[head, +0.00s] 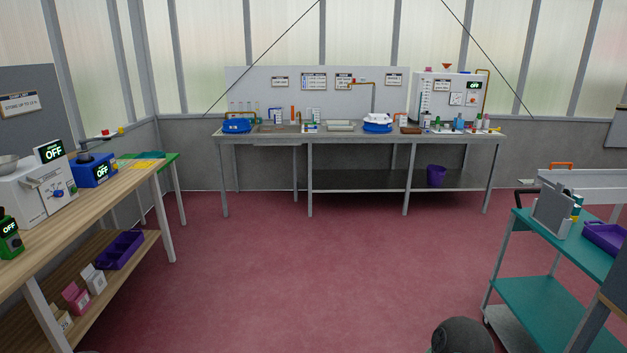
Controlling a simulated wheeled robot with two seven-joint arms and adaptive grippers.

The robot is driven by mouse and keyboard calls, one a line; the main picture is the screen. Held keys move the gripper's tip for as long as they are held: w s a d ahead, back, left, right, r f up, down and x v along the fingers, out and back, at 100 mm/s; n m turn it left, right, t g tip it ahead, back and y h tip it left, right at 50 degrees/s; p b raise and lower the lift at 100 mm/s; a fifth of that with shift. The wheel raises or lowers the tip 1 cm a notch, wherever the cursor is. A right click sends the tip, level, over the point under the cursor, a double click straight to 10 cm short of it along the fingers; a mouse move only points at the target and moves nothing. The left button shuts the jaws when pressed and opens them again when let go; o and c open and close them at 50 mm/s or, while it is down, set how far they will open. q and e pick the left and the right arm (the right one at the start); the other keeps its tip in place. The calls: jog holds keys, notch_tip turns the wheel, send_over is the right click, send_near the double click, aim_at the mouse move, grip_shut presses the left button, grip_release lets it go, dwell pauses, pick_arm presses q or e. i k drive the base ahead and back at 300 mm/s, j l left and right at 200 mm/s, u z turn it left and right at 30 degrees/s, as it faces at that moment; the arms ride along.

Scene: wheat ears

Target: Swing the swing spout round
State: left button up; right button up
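On the bench against the far wall, a thin brass-coloured pipe (373,97) stands up before the white back panel and bends to the left at its top. It looks like the swing spout, but it is small and far off. A second brass-coloured pipe (487,92) runs down the right side of a white cabinet (455,90) on the same bench. I cannot tell for sure which is the swing spout. Neither of my grippers is in view.
Open red floor (290,260) lies before the far bench (280,138). A wooden bench (95,210) with devices reading OFF runs along the left. A teal cart (565,235) with a purple tray (605,237) stands at right. Blue basins (237,126) and bottles crowd the far bench.

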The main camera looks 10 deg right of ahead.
aim_at(362, 83)
jog(key=i+l+z, duration=0.35)
jog(key=i, duration=0.65)
jog(key=i+l+z, duration=0.1)
jog(key=i+z, duration=0.3)
jog(key=i, duration=0.55)
jog(key=i+l, duration=0.1)
jog(key=i, duration=5.5)
jog(key=j+u, duration=0.05)
jog(key=j, duration=0.1)
